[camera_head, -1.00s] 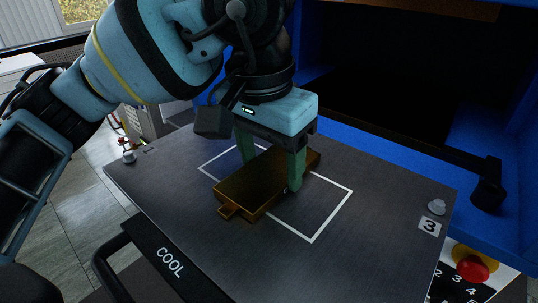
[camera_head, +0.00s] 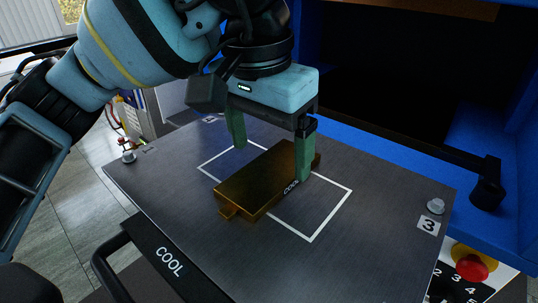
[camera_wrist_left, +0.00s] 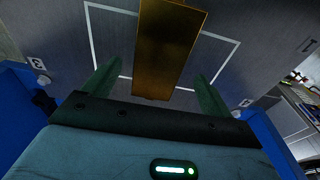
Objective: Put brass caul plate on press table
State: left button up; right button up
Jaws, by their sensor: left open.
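The brass caul plate (camera_head: 258,184) lies flat on the dark press table (camera_head: 375,190), across the white outlined rectangle; its tab end points to the lower left. It also shows in the left wrist view (camera_wrist_left: 168,50), between the two fingers. My left gripper (camera_head: 270,155) is open, with one green finger on each side above the plate. The near finger hides a little of the plate's right side. The plate does not look gripped. My right gripper is not in view.
The blue press frame (camera_head: 370,150) with its dark opening stands behind the table. A bolt (camera_head: 436,206) and label "3" are at the table's right corner, another bolt (camera_head: 128,156) at the left. A red button (camera_head: 473,268) is at lower right. A dark handle bar (camera_head: 110,270) runs along the front left.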

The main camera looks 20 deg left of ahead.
aim_at(260, 176)
pick_arm(q)
notch_tip(260, 176, up, 9)
jog(key=s+p, duration=0.1)
jog(key=shift+a+r, duration=0.15)
jog(key=shift+r, duration=0.05)
jog(key=shift+s+a, duration=0.1)
jog(key=shift+a, duration=0.05)
